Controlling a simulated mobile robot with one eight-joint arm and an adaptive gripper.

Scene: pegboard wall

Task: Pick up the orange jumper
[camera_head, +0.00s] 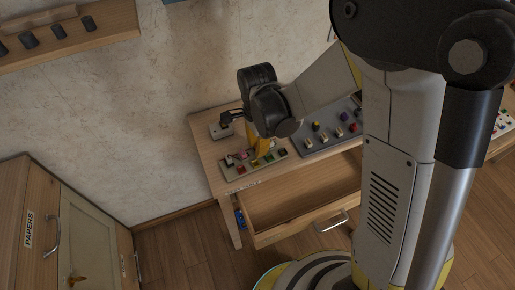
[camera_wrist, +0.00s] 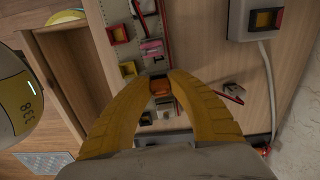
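The orange jumper (camera_wrist: 161,88) shows in the wrist view as a small orange block between the two yellow fingertips. My gripper (camera_wrist: 160,76) has its fingertips close together, one on each side of the jumper, and they appear to press on it. In the head view my gripper (camera_head: 260,150) points down at the small grey board (camera_head: 238,172) on the wooden desk. The jumper cannot be made out there, behind the fingers. Whether it is lifted off the board cannot be told.
A pink jumper (camera_wrist: 151,46), a red block (camera_wrist: 118,34) and a yellow block (camera_wrist: 128,69) sit close by. A larger grey board (camera_head: 328,130) with coloured parts lies to the right. The desk's drawer (camera_head: 300,200) is open below. A white switch box (camera_wrist: 257,19) with a cable stands beside.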

